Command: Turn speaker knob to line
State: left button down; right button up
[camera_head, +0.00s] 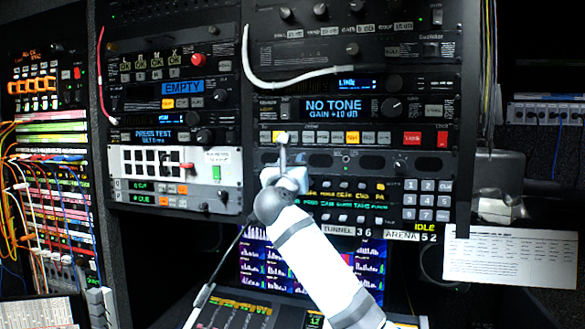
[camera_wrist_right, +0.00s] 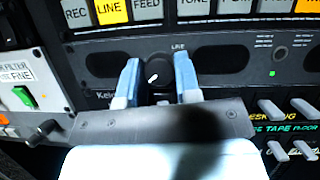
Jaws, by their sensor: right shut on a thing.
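In the right wrist view the black speaker knob (camera_wrist_right: 157,74) sits on a dark panel. It carries a short white mark at its lower left. A small LINE label (camera_wrist_right: 178,47) is printed above and right of it. My right gripper (camera_wrist_right: 158,66) has its blue fingers on either side of the knob and is shut on it. In the head view the right gripper (camera_head: 284,150) reaches up to the speaker panel (camera_head: 325,160) in the middle rack, and it hides the knob. My left gripper is not in view.
A row of lit buttons (camera_head: 352,138) runs just above the speaker panel. A keypad unit (camera_head: 428,200) lies below it. A white cable (camera_head: 290,80) hangs across the upper rack. A desk with faders (camera_head: 230,308) is at the bottom.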

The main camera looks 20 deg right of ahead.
jog(key=m+g+b, duration=0.1)
jog(key=m+g, duration=0.2)
jog(key=m, duration=0.6)
jog(key=m+g+h+b, duration=0.1)
jog(key=m+g, duration=0.3)
jog(key=m, duration=0.6)
jog(key=m+g+h+b, duration=0.1)
jog(key=m+g+b, duration=0.1)
jog(key=m, duration=0.8)
jog(key=shift+w+a+r+g, duration=0.15)
jog(key=shift+a+r+g, duration=0.2)
jog(key=shift+g, duration=0.35)
jog(key=m+y+p, duration=0.1)
jog(key=m+y, duration=0.1)
jog(key=m, duration=0.2)
jog(key=shift+d+r, duration=0.15)
jog(key=m+t+y, duration=0.1)
jog(key=m+y, duration=0.1)
jog(key=m, duration=0.1)
jog(key=shift+p, duration=0.3)
jog(key=shift+m, duration=0.3)
